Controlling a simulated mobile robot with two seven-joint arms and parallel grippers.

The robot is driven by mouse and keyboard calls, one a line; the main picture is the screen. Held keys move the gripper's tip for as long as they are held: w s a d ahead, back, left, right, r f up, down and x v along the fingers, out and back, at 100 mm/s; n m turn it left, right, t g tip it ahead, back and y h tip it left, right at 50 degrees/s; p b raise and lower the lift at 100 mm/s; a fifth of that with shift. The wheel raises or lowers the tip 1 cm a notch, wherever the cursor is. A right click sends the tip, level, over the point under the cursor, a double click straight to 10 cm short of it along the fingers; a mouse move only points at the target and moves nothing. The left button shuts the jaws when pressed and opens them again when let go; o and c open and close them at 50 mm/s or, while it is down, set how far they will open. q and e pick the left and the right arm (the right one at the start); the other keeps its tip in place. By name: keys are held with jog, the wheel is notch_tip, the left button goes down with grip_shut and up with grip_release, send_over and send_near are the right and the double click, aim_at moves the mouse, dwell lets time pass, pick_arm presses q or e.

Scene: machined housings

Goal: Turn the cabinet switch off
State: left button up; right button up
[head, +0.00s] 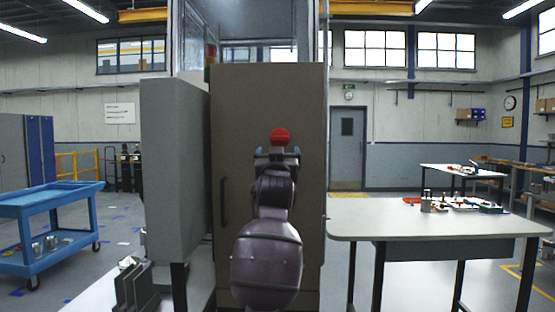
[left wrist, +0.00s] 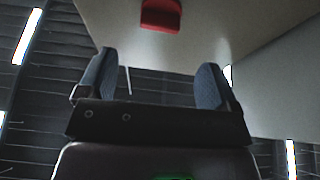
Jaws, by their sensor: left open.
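The cabinet (head: 305,110) is a tall grey-brown panel with a dark vertical handle (head: 223,202). Its switch is a round red knob (head: 280,136) on the front face. In the left wrist view, the red switch (left wrist: 161,15) is at the top, beyond and roughly between my fingertips. My left gripper (head: 277,152) is open and empty, just below the switch in the head view. Its two blue-grey fingers also show in the left wrist view (left wrist: 154,68), apart from the switch. My arm hides the cabinet below the switch. My right gripper is not in view.
A grey box-like panel (head: 172,160) stands just left of the cabinet. A white table (head: 390,222) with small parts is at the right. A blue cart (head: 50,200) is at the far left.

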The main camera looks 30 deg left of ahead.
pick_arm(q)
jog(key=shift+v, duration=1)
jog(key=shift+r, duration=0.1)
